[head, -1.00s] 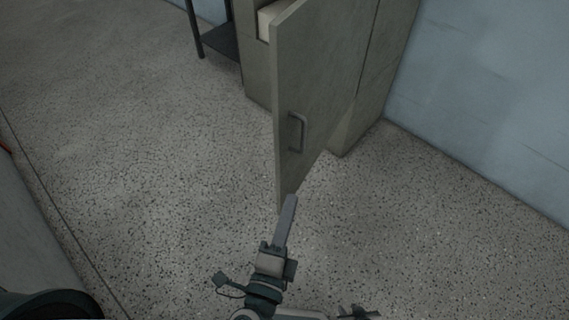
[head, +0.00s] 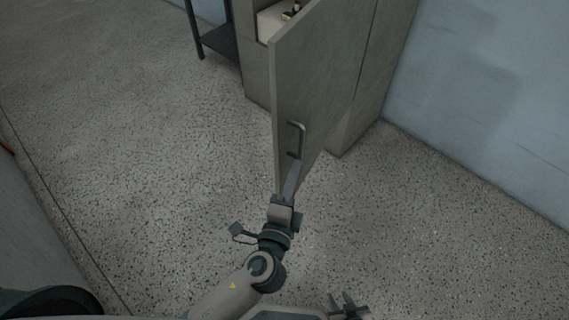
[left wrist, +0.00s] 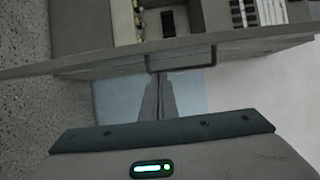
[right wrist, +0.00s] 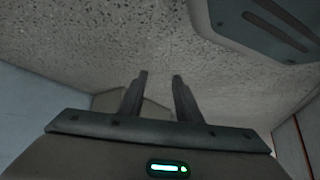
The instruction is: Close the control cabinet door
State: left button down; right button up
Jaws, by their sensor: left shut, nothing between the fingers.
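The grey control cabinet (head: 375,85) stands against the wall with its door (head: 318,85) swung open toward me. The door's bar handle (head: 300,138) is on the door face, near the free edge; it also shows in the left wrist view (left wrist: 182,58). My left gripper (head: 293,165) is shut and empty, its tips at the handle's lower end; whether they touch cannot be told. In the left wrist view its fingers (left wrist: 158,74) point at the handle and door. My right gripper (head: 347,304) is open and empty, low and away from the door; its fingers (right wrist: 160,76) are apart.
Components (left wrist: 168,22) show inside the cabinet beyond the door. A dark metal shelf stand (head: 217,38) is left of the cabinet. A pale blue wall (head: 490,90) rises on the right. The speckled floor (head: 150,130) is clear left of the door.

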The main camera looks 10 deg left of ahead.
aim_at(283, 169)
pick_arm(q)
jog(key=shift+w+a, duration=0.25)
jog(key=shift+a, duration=0.4)
jog(key=shift+w+a, duration=0.25)
jog(key=shift+a, duration=0.4)
pick_arm(e)
jog(key=shift+s+d+f, duration=0.15)
jog(key=shift+s+f, duration=0.05)
jog(key=shift+s, duration=0.3)
jog(key=shift+s+d+f, duration=0.15)
jog(key=shift+s+f, duration=0.05)
jog(key=shift+s, duration=0.25)
pick_arm(q)
jog(key=shift+a, duration=0.15)
